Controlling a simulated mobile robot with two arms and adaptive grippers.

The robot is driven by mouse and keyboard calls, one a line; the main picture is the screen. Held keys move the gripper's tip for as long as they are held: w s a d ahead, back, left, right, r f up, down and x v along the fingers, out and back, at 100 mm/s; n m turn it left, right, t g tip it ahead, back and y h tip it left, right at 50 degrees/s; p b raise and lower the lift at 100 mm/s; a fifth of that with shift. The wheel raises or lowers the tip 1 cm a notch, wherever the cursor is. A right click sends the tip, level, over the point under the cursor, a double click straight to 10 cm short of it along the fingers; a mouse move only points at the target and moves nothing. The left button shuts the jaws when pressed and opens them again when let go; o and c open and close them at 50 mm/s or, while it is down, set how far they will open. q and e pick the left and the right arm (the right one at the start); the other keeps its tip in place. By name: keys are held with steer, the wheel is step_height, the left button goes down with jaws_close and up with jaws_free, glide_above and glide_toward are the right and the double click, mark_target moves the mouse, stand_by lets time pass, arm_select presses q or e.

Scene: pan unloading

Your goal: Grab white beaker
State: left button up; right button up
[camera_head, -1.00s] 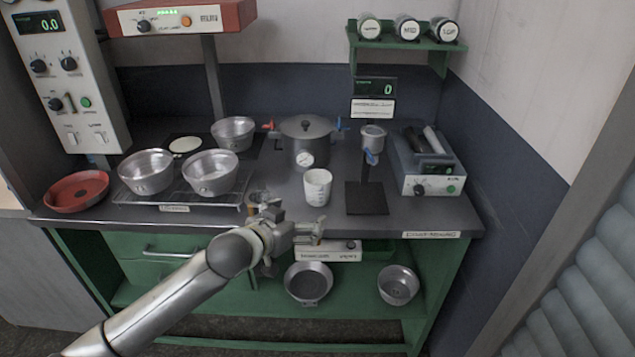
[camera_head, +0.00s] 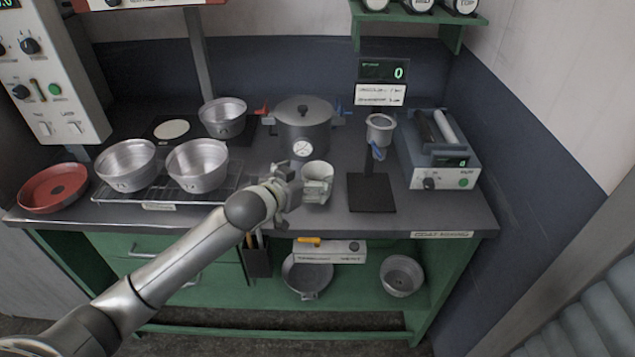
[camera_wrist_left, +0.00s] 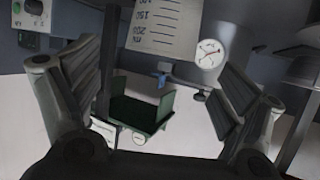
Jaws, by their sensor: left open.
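The white beaker (camera_head: 317,173) stands upright on the dark countertop, in front of the grey pot with the dial. My left gripper (camera_head: 307,186) is at the beaker's front left in the head view, with a finger covering part of its lower wall. In the left wrist view the beaker (camera_wrist_left: 165,27) shows its printed volume scale at the top, between and beyond my open fingers (camera_wrist_left: 160,95). I cannot tell whether a finger touches it. My right gripper is not in view.
The lidded pot (camera_head: 303,124) stands just behind the beaker. A stand with a cup (camera_head: 372,190) is close on the right. Metal pans (camera_head: 197,166) sit on a wire rack at left. A red pan (camera_head: 53,188) is at the far left. A control box (camera_head: 440,165) stands at right.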

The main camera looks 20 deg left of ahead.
mark_target(324, 169)
arm_select(q)
steer(key=shift+w+f, duration=0.15)
steer(key=shift+w, duration=0.3)
steer(key=shift+w+f, duration=0.2)
steer(key=shift+w, duration=0.05)
steer(key=shift+w+d+f+p, duration=0.15)
steer(key=shift+w+p, duration=0.15)
steer(key=shift+w, duration=0.15)
steer(key=x, duration=0.2)
steer(key=shift+w+d+f+p, duration=0.15)
steer(key=shift+w+p, duration=0.2)
steer(key=shift+p, duration=0.05)
steer(key=shift+w+f, duration=0.35)
steer(key=shift+w, duration=0.25)
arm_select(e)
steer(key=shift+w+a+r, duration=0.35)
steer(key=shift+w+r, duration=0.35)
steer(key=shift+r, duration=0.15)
arm_select(q)
steer(key=shift+d, duration=0.1)
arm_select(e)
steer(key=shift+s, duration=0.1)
